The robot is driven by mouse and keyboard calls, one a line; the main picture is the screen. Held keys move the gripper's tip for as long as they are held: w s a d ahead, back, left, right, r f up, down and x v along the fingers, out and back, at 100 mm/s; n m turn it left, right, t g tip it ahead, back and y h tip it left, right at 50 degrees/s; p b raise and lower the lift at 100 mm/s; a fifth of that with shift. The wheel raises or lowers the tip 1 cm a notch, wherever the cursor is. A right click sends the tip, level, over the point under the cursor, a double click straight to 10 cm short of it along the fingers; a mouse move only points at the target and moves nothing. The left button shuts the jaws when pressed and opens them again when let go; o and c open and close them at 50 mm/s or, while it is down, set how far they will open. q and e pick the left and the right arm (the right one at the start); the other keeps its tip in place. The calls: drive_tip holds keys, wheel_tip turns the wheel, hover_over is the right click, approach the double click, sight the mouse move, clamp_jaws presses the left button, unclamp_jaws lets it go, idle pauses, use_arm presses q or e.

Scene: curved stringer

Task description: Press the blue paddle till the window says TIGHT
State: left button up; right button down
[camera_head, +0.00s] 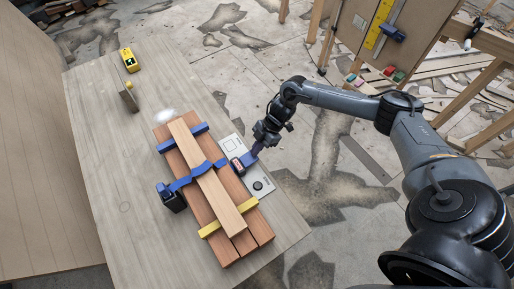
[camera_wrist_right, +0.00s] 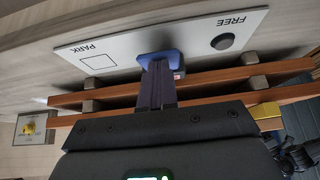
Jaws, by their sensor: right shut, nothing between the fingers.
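The blue paddle (camera_head: 248,158) is at the right side of the stacked boards, over a white plate. It also shows in the wrist view (camera_wrist_right: 160,58), at the tips of my fingers. A small window with a red face (camera_head: 237,167) sits beside the paddle; its lettering is too small to read. My right gripper (camera_head: 257,148) is shut and empty, its fingertips at the paddle. In the wrist view the dark fingers (camera_wrist_right: 158,88) overlap the paddle; I cannot tell how firmly they touch. My left gripper is out of view.
Reddish boards with a paler strip (camera_head: 208,170) on top lie on the grey table (camera_head: 110,150). The white plate (camera_wrist_right: 105,50) bears PARK, a square, FREE and a black knob (camera_wrist_right: 222,42). A black block (camera_head: 172,202) is left of the boards; a yellow box (camera_head: 129,60) stands farther back.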

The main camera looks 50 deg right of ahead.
idle(0.3)
drive_tip(key=shift+r+p, duration=0.55)
drive_tip(key=shift+p, duration=0.05)
drive_tip(key=r+p, duration=0.3)
drive_tip(key=shift+w+a+r, duration=0.1)
drive_tip(key=shift+a+r, duration=0.05)
drive_tip(key=shift+a, duration=0.2)
wheel_tip(320, 180, up, 9)
drive_tip(key=d, duration=0.2)
drive_tip(key=shift+s+d, duration=0.2)
drive_tip(key=shift+s, duration=0.1)
drive_tip(key=shift+r, duration=0.1)
